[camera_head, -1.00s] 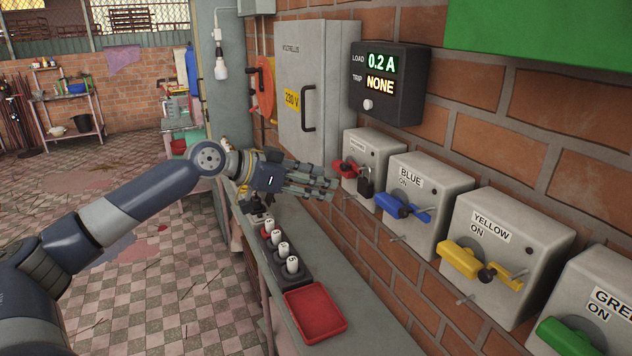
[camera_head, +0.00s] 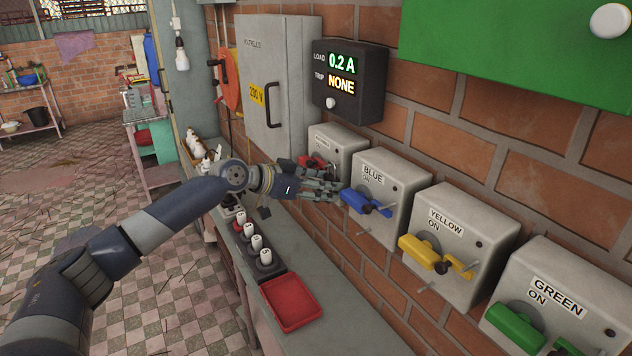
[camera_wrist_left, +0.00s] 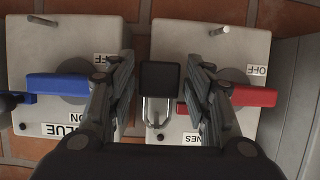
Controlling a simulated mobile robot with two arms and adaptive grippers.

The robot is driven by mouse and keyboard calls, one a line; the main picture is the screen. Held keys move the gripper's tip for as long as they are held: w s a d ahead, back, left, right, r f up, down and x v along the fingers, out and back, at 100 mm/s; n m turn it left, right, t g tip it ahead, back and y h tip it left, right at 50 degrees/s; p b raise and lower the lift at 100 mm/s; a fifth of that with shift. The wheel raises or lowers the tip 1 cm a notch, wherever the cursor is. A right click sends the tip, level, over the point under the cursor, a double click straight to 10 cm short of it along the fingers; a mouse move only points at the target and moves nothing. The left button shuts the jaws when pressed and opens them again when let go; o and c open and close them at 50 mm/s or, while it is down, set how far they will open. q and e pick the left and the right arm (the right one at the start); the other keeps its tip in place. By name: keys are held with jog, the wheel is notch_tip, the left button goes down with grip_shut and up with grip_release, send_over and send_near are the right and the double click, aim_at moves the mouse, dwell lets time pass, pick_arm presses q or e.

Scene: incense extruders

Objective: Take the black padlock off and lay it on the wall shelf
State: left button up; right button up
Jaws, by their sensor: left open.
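The black padlock (camera_wrist_left: 160,77) shows in the left wrist view, its metal shackle (camera_wrist_left: 155,112) at the red-handled switch box (camera_wrist_left: 200,42). My left gripper (camera_wrist_left: 160,62) is open there, with one finger on each side of the padlock and a gap to each. In the head view my left gripper (camera_head: 322,186) is in front of the red-handled box (camera_head: 338,140) and hides the padlock; part of its red handle (camera_head: 311,162) shows. The grey shelf (camera_head: 343,318) runs along the wall below the boxes. My right gripper is not in view.
On the shelf are a red tray (camera_head: 318,311) and a dark rack (camera_head: 277,269) with several white-topped pieces. The blue (camera_head: 394,185), yellow (camera_head: 470,225) and green (camera_head: 570,283) switch boxes stick out of the brick wall. The shelf right of the tray is bare.

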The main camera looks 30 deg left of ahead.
pick_arm(q)
jog(key=c, duration=0.9)
jog(key=shift+r, duration=0.2)
jog(key=shift+s+a, duration=0.1)
jog(key=s+a+b, duration=0.2)
jog(key=s, duration=0.1)
jog(key=s+a+b, duration=0.1)
jog(key=s, duration=0.1)
jog(key=shift+r, duration=0.25)
dwell(0.6)
